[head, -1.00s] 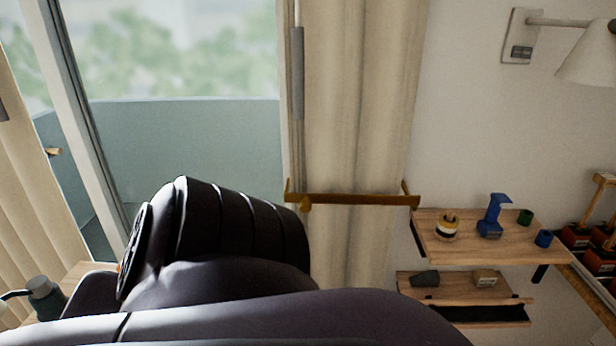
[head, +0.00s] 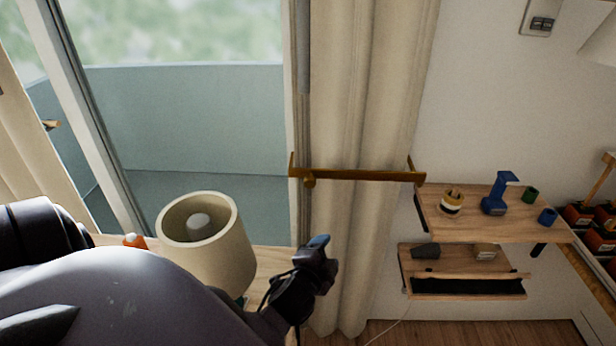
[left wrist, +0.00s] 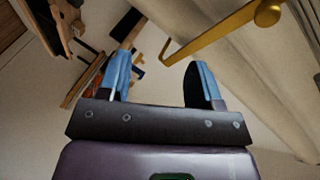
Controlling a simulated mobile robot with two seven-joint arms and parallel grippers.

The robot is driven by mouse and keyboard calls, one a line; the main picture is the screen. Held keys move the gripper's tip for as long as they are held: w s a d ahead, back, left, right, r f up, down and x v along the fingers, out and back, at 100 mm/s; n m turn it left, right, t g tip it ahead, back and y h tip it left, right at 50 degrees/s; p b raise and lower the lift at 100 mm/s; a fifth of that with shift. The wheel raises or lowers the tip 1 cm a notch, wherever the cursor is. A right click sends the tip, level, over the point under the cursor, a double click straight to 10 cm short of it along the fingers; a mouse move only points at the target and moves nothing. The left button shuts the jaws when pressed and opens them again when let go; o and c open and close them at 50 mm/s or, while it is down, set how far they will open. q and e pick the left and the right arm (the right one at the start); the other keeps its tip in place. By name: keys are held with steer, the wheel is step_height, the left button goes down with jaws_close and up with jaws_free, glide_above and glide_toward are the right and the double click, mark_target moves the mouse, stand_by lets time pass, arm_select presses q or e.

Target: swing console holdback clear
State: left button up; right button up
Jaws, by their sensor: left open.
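The console holdback (head: 360,175) is a brass bar lying across the front of the gathered cream curtain (head: 350,90). It has a round knob at its left end and upturned tips. In the left wrist view the holdback (left wrist: 215,38) runs diagonally at upper right, beyond the fingers. My left gripper (head: 320,252) is below the bar in the head view, in front of the lower curtain. In the left wrist view its two blue-padded fingers (left wrist: 160,82) are apart with nothing between them. The bar is apart from the fingers. My right gripper is in neither view.
A cream lampshade (head: 235,252) stands left of my left gripper, close to my arm. Right of the curtain, an upper wooden shelf (head: 470,228) holds small items above a lower shelf (head: 408,262). The wall between curtain and wall switch (head: 541,24) is bare.

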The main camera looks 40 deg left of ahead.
arm_select(q)
step_height(320, 180, up, 3)
steer(key=a+m+y, duration=0.2)
steer(key=a+m, duration=0.1)
steer(key=m, duration=0.1)
steer(key=m+y, duration=0.4)
steer(key=m, duration=0.6)
glide_toward(310, 185)
steer(key=p+x, duration=0.1)
steer(key=x, duration=1)
steer(key=shift+p, duration=0.35)
jaws_close()
